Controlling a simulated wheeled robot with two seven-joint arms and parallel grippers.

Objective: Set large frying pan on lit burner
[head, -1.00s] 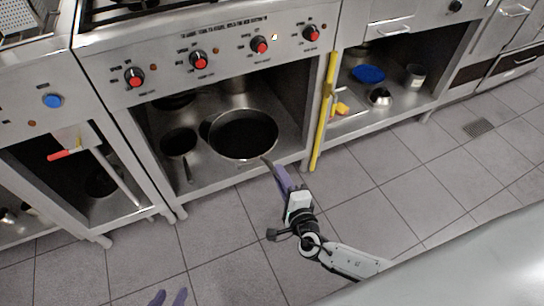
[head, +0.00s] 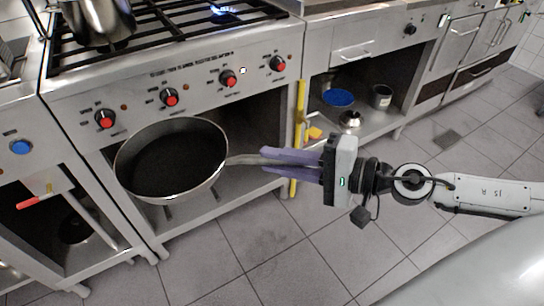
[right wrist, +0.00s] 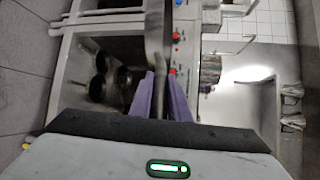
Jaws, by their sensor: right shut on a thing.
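The large frying pan (head: 172,165) is dark inside with a metal rim. It hangs in the air in front of the stove, below the knobs, tilted with its inside facing me. My right gripper (head: 268,157) is shut on the pan's handle (head: 238,160), to the right of the pan. In the right wrist view the handle (right wrist: 162,72) runs between the purple fingers. The lit burner (head: 222,10) shows a blue flame on the stove top, at the top edge of the head view. My left gripper is not in view.
A steel pot (head: 98,20) stands on the left of the black grates (head: 165,25). The red knobs (head: 228,78) are on the stove front behind and above the pan. A yellow upright bar (head: 298,125) stands at the shelf opening's right side. Floor in front is clear.

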